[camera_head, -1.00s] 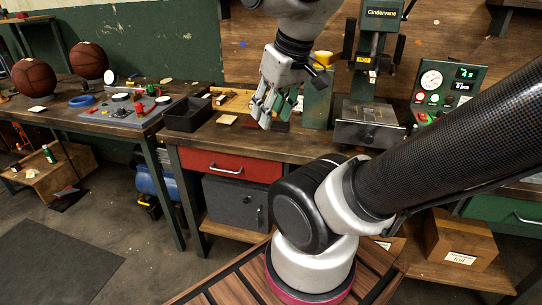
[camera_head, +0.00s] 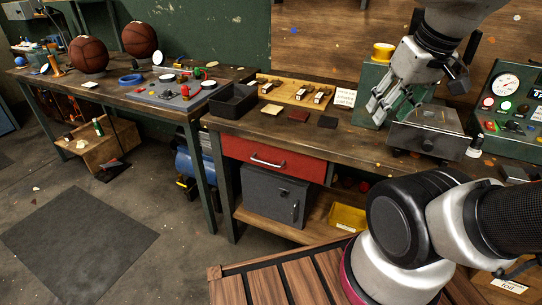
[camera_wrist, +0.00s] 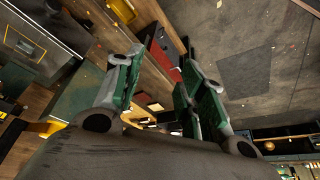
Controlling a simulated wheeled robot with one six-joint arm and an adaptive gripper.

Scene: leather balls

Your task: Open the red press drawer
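The red press drawer (camera_head: 274,160) is under the top of the middle workbench, with a metal bar handle (camera_head: 267,161) on its front. It looks closed, its front in line with the bench. My gripper (camera_head: 388,112) is above the bench to the right of the drawer, in front of the press, and does not touch the drawer. Its green-padded fingers are spread apart and empty in the wrist view (camera_wrist: 160,92). The red drawer front also shows in the wrist view (camera_wrist: 166,64), partly between the fingers and tilted.
A grey metal cabinet (camera_head: 272,198) and a yellow bin (camera_head: 347,217) sit on the shelf below. A black tray (camera_head: 234,100) and a wooden tool board (camera_head: 296,90) lie on the bench. The floor (camera_head: 172,200) left of the bench is open, with a dark mat (camera_head: 80,232).

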